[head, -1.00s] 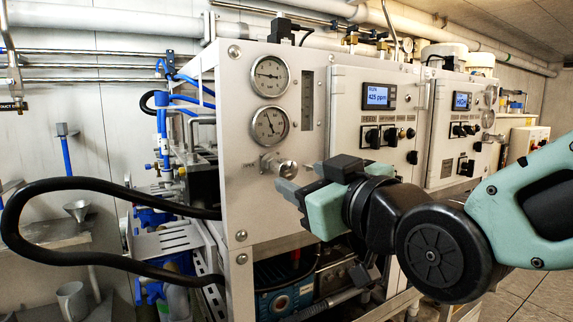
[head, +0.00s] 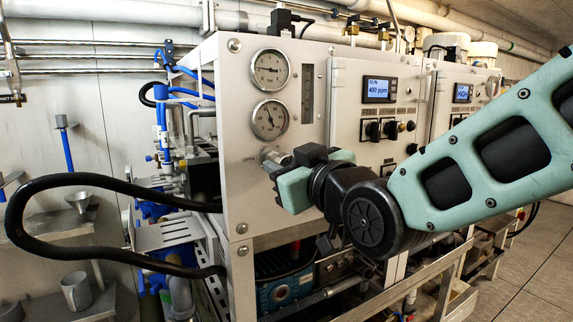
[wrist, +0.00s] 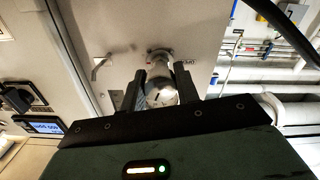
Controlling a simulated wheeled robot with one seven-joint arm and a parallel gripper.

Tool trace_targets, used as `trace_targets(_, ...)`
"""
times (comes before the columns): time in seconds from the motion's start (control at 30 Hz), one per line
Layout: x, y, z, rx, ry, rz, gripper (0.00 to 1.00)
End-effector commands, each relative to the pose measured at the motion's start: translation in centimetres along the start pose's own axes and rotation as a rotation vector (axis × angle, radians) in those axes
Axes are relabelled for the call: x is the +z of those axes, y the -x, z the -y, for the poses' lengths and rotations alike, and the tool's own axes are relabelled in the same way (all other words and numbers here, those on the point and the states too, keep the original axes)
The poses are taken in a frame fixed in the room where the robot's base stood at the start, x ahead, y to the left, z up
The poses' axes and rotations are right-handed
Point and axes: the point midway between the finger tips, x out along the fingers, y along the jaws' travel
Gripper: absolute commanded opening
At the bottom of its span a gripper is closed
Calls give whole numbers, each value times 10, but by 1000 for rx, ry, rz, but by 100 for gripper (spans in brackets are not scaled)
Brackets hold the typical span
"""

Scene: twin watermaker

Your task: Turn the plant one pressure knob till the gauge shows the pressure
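The pressure knob (wrist: 162,92), a round metal handle on a stem, stands out from the grey plant one panel (head: 242,190) below two round gauges. My gripper (wrist: 161,80) has one dark finger on each side of it in the wrist view; whether they press on it is unclear. In the head view my gripper (head: 277,168) is at the knob and covers most of it. The upper gauge (head: 270,69) has its needle pointing left. The lower gauge (head: 270,119) has its needle pointing down and slightly right. Their numbers are too small to read.
A lit ppm display (head: 379,90) and black switches (head: 383,130) sit on the panel to the right. A black hose (head: 90,182) loops out at the left. A metal frame rail (head: 345,287) runs below my arm. Floor shows at lower right.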

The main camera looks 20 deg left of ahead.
Motion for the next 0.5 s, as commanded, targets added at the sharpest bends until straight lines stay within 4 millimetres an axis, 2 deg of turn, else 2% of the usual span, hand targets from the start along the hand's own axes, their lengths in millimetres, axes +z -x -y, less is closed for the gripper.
trace_targets(0.27, 2, 0, 0, 0, -39, 0, 8)
trace_targets(0.5, 4, 0, 0, 2, -175, -3, 8)
